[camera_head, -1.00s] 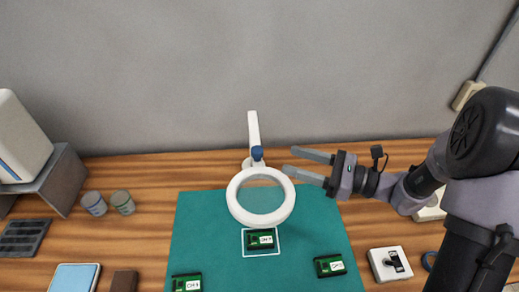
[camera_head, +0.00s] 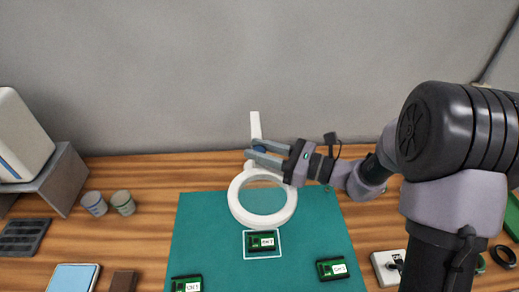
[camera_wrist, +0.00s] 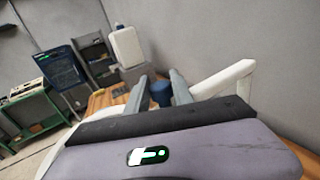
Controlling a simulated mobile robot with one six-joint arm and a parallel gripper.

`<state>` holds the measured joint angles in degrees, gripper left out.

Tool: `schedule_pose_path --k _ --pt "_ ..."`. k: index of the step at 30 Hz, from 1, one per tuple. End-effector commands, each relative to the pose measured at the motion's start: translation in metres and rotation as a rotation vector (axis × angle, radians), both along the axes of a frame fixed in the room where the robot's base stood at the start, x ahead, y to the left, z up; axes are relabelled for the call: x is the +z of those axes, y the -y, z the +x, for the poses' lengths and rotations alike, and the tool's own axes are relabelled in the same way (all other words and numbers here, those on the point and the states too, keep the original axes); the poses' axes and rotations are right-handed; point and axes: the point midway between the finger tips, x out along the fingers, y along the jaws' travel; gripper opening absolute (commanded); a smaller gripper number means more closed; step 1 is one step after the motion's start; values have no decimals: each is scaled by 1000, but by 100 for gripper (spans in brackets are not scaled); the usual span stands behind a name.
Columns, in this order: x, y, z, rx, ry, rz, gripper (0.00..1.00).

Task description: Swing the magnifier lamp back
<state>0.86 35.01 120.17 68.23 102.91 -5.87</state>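The white ring-shaped magnifier lamp (camera_head: 234,205) stands over the green mat (camera_head: 200,235), with its white arm (camera_head: 255,125) rising behind it. Its blue knob (camera_head: 260,149) sits at the joint behind the ring and is partly hidden by my fingers. My gripper (camera_head: 250,157) reaches in from the right, with its fingers at the knob. In the wrist view, the blue knob (camera_wrist: 161,93) lies between the two open fingers of my gripper (camera_wrist: 160,80). The lamp arm (camera_wrist: 225,77) slants up to the right there. Contact with the knob is not clear.
Green circuit boards lie on the mat: one (camera_head: 261,243) in a white outline just in front of the ring, one (camera_head: 332,268) at right, one (camera_head: 187,284) at front left. Two small jars (camera_head: 123,202) stand left of the mat. The grey wall is close behind.

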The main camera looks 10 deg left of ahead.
Motion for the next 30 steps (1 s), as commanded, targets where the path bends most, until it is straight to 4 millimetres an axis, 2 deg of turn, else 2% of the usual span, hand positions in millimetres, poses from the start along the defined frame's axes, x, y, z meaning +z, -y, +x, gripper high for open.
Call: schedule_pose_path --k 1,3,4,30 --pt "0 0 0 0 0 0 15" --pt "0 0 0 0 0 0 1" --pt "0 0 0 0 0 0 0" --pt "0 0 0 0 -1 0 0"
